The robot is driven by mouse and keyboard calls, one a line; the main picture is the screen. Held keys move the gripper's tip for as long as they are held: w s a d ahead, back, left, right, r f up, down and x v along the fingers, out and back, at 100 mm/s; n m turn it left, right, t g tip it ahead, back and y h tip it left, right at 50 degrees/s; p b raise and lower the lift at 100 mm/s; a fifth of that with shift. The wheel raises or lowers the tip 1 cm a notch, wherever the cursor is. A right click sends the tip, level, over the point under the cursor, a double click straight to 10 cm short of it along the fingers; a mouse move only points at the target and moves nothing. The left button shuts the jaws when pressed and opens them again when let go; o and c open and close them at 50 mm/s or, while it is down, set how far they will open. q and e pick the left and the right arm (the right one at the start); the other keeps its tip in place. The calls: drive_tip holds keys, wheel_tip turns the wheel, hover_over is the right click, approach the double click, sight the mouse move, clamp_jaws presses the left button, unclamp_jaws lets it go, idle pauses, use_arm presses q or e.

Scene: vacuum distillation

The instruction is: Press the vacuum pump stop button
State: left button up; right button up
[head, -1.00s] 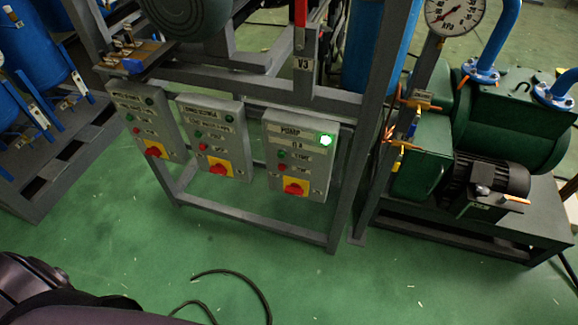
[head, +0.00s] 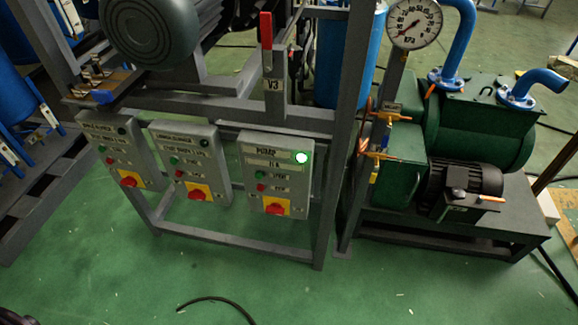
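The pump control box (head: 289,158) is the rightmost of three grey boxes on the steel frame. Its label reads PUMP, and its lamp (head: 302,158) glows green at the top right. A small green button (head: 260,174) sits above a small red button (head: 261,187) at its left side. A red rotary switch (head: 274,209) on a yellow plate is at the bottom. The green vacuum pump (head: 480,135) stands to the right. Neither of my grippers is in view.
Two similar boxes, the left (head: 122,155) and the middle (head: 190,163), have dark lamps. A red-handled valve (head: 266,32) marked V3 is above. A pressure gauge (head: 415,22) stands at upper right.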

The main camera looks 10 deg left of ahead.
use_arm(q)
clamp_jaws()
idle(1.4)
